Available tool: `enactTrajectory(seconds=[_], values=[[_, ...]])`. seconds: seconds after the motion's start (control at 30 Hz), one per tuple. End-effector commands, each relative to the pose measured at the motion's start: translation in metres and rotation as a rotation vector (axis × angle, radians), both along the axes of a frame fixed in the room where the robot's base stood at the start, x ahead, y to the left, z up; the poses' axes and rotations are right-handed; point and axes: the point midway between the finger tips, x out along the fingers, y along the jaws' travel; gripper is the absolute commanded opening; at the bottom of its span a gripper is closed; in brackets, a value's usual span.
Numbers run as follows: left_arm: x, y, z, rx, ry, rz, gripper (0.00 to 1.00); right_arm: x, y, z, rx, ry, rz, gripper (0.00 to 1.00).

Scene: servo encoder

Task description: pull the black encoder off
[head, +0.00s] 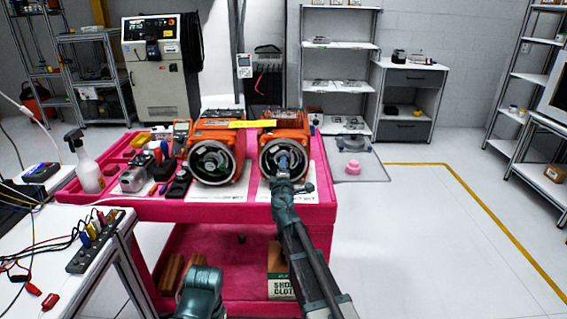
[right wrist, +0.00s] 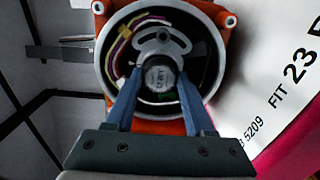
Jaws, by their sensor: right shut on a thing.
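Two orange servo motors stand side by side on a pink cart, a left one (head: 215,150) and a right one (head: 300,136), each with a round open end facing me. My right gripper (head: 284,158) reaches into the right motor's end. In the right wrist view, its two blue fingers (right wrist: 156,78) are shut on the black encoder (right wrist: 160,73), a small round part with a pale lettered face in the middle of the housing. The encoder still sits inside the round end; whether it is loose is hidden. My left gripper does not show, only a left arm link low in the head view.
The pink cart (head: 130,213) also holds a multimeter, small tools and a spray bottle (head: 88,165) at left. Coloured wires (right wrist: 122,45) run inside the motor end beside my fingers. A yellow strip (head: 252,124) lies across the motors. The floor at right is clear.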

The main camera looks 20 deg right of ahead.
Motion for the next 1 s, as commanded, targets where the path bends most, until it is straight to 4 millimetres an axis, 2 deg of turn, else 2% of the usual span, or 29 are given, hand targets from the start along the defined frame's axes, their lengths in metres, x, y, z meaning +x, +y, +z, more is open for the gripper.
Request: enactTrajectory(seconds=[1.0], values=[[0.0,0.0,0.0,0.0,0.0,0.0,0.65,-0.023,0.006,0.0,0.0,0.0,0.0,0.0]])
